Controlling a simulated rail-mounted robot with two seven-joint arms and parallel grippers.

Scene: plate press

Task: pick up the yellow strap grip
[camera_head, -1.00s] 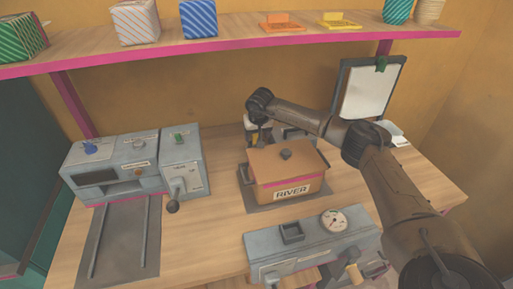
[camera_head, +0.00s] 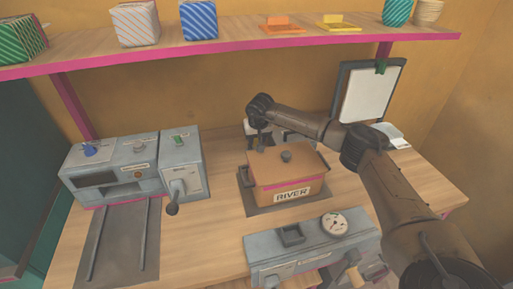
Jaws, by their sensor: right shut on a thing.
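A yellow piece with a flat base and raised tab (camera_head: 338,22) lies on the upper shelf; I cannot tell whether it is the strap grip. My right gripper (camera_head: 260,146) points down at the back left edge of the brown box labelled RIVER (camera_head: 260,190). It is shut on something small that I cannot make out. The fingertips are dark and partly hidden by the box lid. I cannot tell whether they touch the box. My left gripper is out of view.
A similar orange piece (camera_head: 282,25) lies beside the yellow one on the shelf (camera_head: 240,33). A grey machine with a lever (camera_head: 130,170) stands left, a grey gauge unit (camera_head: 312,246) in front. A clipboard (camera_head: 370,92) stands at the back right. Bare table lies left of the box.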

